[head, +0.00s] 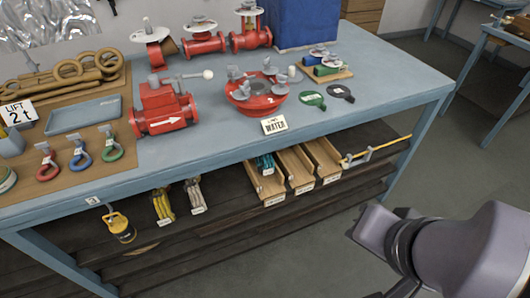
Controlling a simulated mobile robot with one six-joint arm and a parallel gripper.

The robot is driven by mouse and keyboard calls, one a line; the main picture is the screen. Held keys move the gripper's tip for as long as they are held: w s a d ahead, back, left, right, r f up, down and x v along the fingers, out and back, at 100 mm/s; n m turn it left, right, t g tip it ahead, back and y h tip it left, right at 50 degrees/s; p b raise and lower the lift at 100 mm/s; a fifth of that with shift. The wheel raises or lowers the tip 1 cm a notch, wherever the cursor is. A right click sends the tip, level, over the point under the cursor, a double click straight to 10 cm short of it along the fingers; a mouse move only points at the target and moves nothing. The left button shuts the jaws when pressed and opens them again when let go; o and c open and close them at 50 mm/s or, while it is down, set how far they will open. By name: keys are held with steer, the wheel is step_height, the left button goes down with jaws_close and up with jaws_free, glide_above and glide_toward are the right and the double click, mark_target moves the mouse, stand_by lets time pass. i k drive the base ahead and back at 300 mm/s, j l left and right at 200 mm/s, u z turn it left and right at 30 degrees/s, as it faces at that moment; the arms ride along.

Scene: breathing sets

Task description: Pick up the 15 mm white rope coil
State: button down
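Part of my grey arm shows at the lower right, well to the right of the coils and apart from the bench. My gripper's fingers do not show, and nothing is seen touching the pale coil.
A yellow hanging block (120,228) is left of the coils. Wooden bins (298,170) are to their right, one with teal rope (264,163). Red valves (162,107), shackles (80,157) and a tray (84,115) stand on the bench. The floor (300,262) in front is clear.

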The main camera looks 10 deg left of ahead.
mark_target(191, 187)
steer(key=l+u, duration=0.3)
steer(key=k+l+u, duration=0.15)
steer(key=l+u, duration=0.2)
steer(key=l, duration=0.15)
steer(key=i+u, duration=0.15)
steer(key=u, duration=0.85)
